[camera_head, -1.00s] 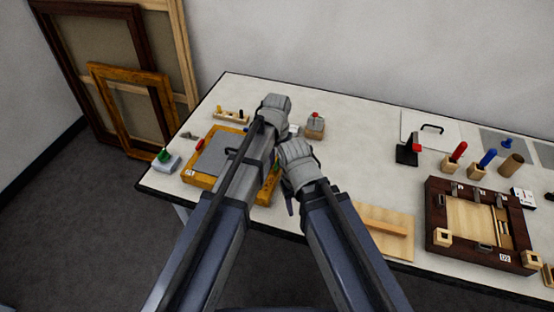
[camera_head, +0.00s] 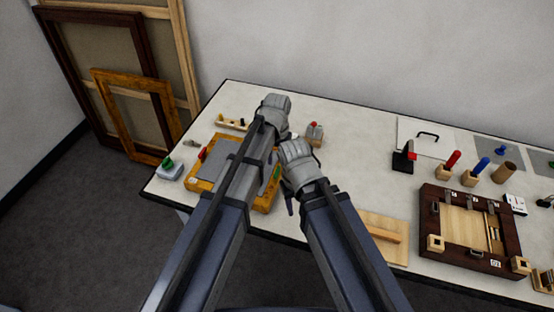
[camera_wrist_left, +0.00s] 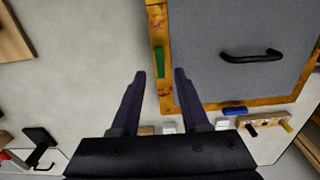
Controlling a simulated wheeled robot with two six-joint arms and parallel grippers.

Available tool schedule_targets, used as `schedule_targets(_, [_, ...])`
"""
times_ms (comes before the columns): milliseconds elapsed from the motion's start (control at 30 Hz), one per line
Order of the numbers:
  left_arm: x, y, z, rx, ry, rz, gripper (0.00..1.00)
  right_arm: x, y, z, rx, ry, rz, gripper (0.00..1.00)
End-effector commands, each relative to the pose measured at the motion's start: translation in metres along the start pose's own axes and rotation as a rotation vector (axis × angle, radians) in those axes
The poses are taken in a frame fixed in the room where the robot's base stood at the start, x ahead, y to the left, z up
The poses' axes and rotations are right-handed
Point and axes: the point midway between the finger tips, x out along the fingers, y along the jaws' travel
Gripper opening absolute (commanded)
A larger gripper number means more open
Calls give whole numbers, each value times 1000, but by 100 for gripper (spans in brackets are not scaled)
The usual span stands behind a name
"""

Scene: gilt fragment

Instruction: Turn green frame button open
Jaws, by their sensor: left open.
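The gilt frame (camera_head: 205,185) lies flat on the bench with a grey panel (camera_head: 212,158) inside it. The green button (camera_head: 277,172) is on its right rail in the head view. In the left wrist view the green button (camera_wrist_left: 159,62) is a narrow bar lying along the rail. My left gripper (camera_wrist_left: 160,73) is open and empty, with the button between or just beyond its fingertips in the picture; I see no contact. In the head view my arms hide the left fingers and part of the frame. My right gripper's jaws are not clear.
A red button (camera_head: 203,153) and a blue button (camera_wrist_left: 235,110) sit on other rails, and a black handle (camera_wrist_left: 250,56) on the panel. A pegged wooden block (camera_head: 232,124) and a red-topped block (camera_head: 315,133) stand behind. A dark wooden frame (camera_head: 428,220) lies right.

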Motion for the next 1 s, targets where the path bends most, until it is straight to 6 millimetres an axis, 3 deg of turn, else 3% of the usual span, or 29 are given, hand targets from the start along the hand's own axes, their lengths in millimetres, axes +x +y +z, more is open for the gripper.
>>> schedule_targets(33, [-15, 0, 0, 0, 0, 0, 45, -15, 1, 1, 0, 0, 0, 50])
schedule_targets(200, [-32, 0, 0, 0, 0, 0, 45, -31, 3, 2, -1, 0, 0, 50])
schedule_targets(667, [-33, 0, 3, 1, -1, -2, 45, -32, 3, 2, -1, 0, 0, 50])
schedule_targets(767, [-31, 0, 20, 3, -7, -12, 45, -31, 3, 2, 1, 0, 0, 50])
schedule_targets(833, [-29, -1, 42, 5, -15, -27, 45, -29, 3, 2, 4, 0, 0, 50])
schedule_targets(1000, [-24, -6, 118, 14, -48, -86, 45, -22, 2, 1, 15, 0, 0, 50])
